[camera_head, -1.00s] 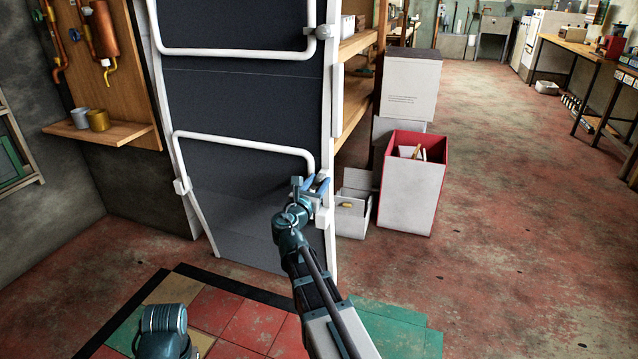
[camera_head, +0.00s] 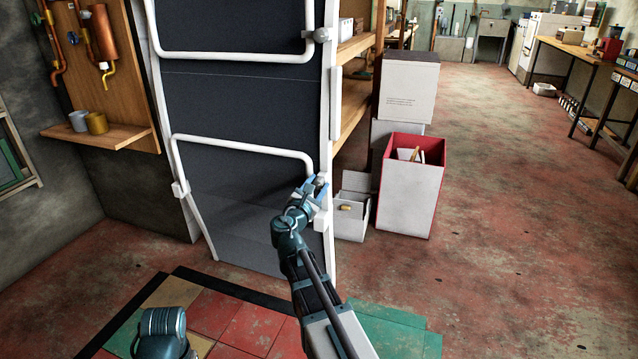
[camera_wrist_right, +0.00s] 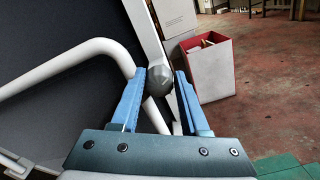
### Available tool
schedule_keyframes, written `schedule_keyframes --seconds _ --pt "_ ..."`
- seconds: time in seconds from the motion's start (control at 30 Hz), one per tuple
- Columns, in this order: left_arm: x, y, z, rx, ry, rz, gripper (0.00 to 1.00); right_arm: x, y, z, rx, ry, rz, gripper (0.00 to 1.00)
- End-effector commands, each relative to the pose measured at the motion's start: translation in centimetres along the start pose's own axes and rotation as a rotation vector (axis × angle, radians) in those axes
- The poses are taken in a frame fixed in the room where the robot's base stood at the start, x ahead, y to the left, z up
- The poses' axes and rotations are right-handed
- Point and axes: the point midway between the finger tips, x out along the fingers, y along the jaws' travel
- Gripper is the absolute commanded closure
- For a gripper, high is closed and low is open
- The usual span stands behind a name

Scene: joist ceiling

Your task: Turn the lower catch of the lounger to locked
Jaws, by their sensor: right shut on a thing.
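The lounger (camera_head: 240,100) stands upright, a dark panel in a white tube frame. Its lower catch is a round grey knob (camera_wrist_right: 160,80) on the right frame rail, where the lower white loop ends. My right gripper (camera_head: 319,183) is at this knob, its blue fingers (camera_wrist_right: 158,92) on either side and shut on it. In the head view the gripper mostly hides the lower catch, and I cannot read its setting. An upper catch (camera_head: 322,35), also grey, sits higher on the same rail. My left gripper is out of view; only a teal part of my left arm shows at the bottom.
A white box with red inside (camera_head: 410,190) and a small open white box (camera_head: 352,212) stand right of the lounger. A wooden shelf (camera_head: 352,105) is behind them. A wall board with cups (camera_head: 97,123) is at left.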

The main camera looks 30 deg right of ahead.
Motion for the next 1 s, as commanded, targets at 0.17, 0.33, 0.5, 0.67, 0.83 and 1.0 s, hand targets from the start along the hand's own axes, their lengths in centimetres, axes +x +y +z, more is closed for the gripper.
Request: schedule_keyframes --seconds 0.17,0.33,0.5,0.67,0.83,1.0 --pt "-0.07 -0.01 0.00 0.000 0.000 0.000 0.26 0.19 0.51 -0.07 0.157 0.001 0.009 1.00" --pt "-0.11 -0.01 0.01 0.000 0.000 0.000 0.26 0.24 0.65 -0.07 0.292 0.002 0.012 1.00" --pt "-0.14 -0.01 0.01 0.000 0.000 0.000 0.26 0.27 0.76 -0.08 0.399 0.003 0.012 1.00" --pt "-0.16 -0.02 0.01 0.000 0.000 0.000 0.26 0.29 0.84 -0.09 0.471 0.003 0.013 1.00" --pt "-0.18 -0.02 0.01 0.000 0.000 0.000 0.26 0.30 0.91 -0.10 0.517 0.004 0.013 1.00" --pt "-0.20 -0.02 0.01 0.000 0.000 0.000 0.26 0.29 0.95 -0.10 0.537 0.005 0.014 1.00"
